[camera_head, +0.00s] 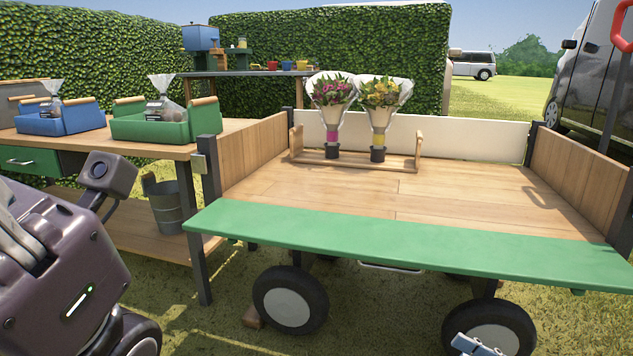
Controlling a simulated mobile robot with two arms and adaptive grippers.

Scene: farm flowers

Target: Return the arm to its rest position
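Two wrapped bouquets stand upright side by side in a wooden holder (290,157) at the back of the cart. The left bouquet (332,100) has pink flowers and a magenta band; the right bouquet (380,102) has yellow-orange flowers and a yellow band. A dark part of my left arm fills the lower left corner, with pale grey parts of the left gripper (14,232) cut off at the left edge. A small grey-blue part, which looks like my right gripper (476,346), shows at the bottom edge. Both are far from the bouquets. Whether either is open cannot be told.
The wooden cart (460,199) has a green front board (400,238) and wheels. Its bed is clear in front of the holder. At left, a table (150,150) bears a blue crate (62,122) and a green crate (165,131). A metal bucket (166,205) sits below.

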